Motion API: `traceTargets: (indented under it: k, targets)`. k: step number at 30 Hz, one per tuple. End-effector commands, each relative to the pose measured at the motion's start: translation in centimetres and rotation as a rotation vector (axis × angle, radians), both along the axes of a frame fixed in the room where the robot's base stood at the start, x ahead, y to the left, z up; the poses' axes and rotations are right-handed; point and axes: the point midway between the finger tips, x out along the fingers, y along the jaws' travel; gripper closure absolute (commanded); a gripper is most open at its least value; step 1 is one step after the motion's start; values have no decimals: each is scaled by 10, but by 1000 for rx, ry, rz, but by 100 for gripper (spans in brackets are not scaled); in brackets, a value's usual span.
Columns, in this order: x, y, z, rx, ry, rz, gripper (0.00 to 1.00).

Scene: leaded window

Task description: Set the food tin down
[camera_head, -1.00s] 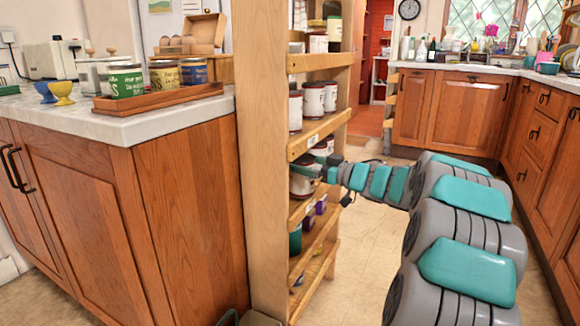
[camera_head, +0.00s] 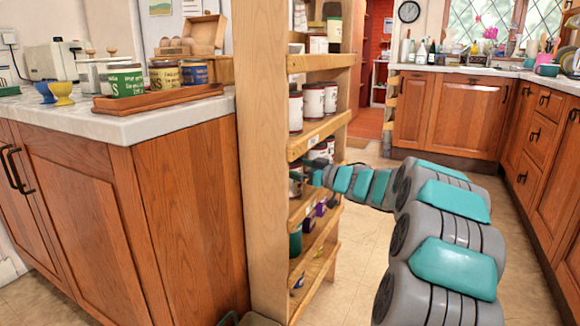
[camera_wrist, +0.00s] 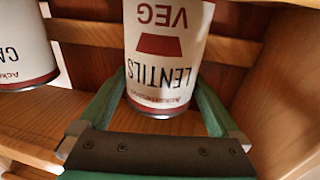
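The food tin (camera_wrist: 168,65) is white with red bands and reads "LENTILS" and "VEG". The lettering is upside down in the wrist view, and one end of the tin is cut off by the frame. My gripper (camera_wrist: 160,82) has its green fingers against both sides of the tin and appears shut on it. In the head view my gripper (camera_head: 309,178) reaches into a middle bay of the wooden shelf unit (camera_head: 262,160), where the side post and my wrist mostly hide the tin. Whether the tin touches the shelf board cannot be told.
A similar tin (camera_wrist: 22,45) stands close beside the held one. Small purple packets are on the board below. A counter (camera_head: 150,118) with jars on a tray is left of the unit. Open floor lies to the right.

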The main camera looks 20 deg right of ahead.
Motion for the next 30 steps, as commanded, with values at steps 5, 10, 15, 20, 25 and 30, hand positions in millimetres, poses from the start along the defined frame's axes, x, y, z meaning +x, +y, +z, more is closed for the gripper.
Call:
traceTargets:
  k: [5, 10, 15, 20, 25, 30]
  targets:
    - [0, 0, 0, 0, 0, 0, 0]
    - [-2, -2, 3, 0, 0, -1, 0]
    - [-20, -14, 3, 0, 2, -6, 0]
    - [-45, -27, 3, 0, 1, -4, 0]
    - [-72, -41, 2, 1, 3, -4, 0]
    - [-91, -52, 3, 0, 1, -5, 0]
